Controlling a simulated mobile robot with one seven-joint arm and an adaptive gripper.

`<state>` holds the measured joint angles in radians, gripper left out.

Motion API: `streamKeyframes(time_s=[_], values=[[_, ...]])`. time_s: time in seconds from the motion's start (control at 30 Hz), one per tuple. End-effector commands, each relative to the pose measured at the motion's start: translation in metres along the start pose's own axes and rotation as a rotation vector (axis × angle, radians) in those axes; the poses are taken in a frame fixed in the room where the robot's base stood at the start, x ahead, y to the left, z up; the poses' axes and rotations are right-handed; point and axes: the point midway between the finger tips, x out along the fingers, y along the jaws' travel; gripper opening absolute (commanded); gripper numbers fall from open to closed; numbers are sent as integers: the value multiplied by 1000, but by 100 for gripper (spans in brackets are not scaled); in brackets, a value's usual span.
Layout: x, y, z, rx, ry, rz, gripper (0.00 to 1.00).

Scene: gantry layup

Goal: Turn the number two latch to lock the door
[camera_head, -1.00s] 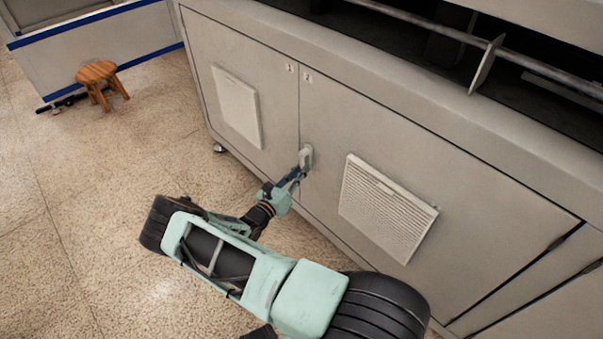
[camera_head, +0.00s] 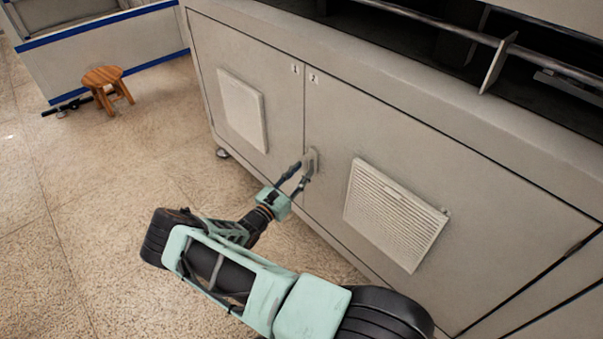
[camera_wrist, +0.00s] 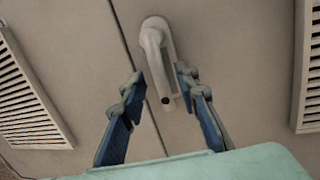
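The number two latch (camera_head: 311,162) is a pale grey handle on a backplate, on the door marked 2 (camera_head: 337,125), just right of the seam between the two doors. In the wrist view the latch (camera_wrist: 154,60) points down and slightly to the right, with a dark keyhole low on its plate. My gripper (camera_head: 299,171) is at the latch. In the wrist view my gripper (camera_wrist: 158,82) is open, with one blue-padded finger on each side of the latch's lower end. I see gaps at both fingers; whether the right finger touches the backplate I cannot tell.
The door marked 1 (camera_head: 285,95) is on the left and looks flush with the other. Louvred vents (camera_head: 393,215) stand out on both doors. A wooden stool (camera_head: 107,88) stands far left. The floor (camera_head: 60,210) left of my arm is clear.

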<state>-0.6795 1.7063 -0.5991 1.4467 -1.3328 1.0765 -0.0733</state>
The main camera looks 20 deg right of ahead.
Motion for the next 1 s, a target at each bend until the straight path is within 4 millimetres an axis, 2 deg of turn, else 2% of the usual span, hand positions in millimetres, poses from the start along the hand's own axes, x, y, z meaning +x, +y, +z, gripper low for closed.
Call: streamKeyframes(time_s=[0.17, 0.27, 0.7, 0.83, 1.0], values=[[-2, 0, 0, -1, 0, 0, 29], [-12, 1, 0, -1, 1, 2, 29], [-99, 1, 0, 0, 1, 3, 29], [-114, 0, 0, -1, 0, 2, 29], [-120, 0, 0, -1, 0, 0, 29]])
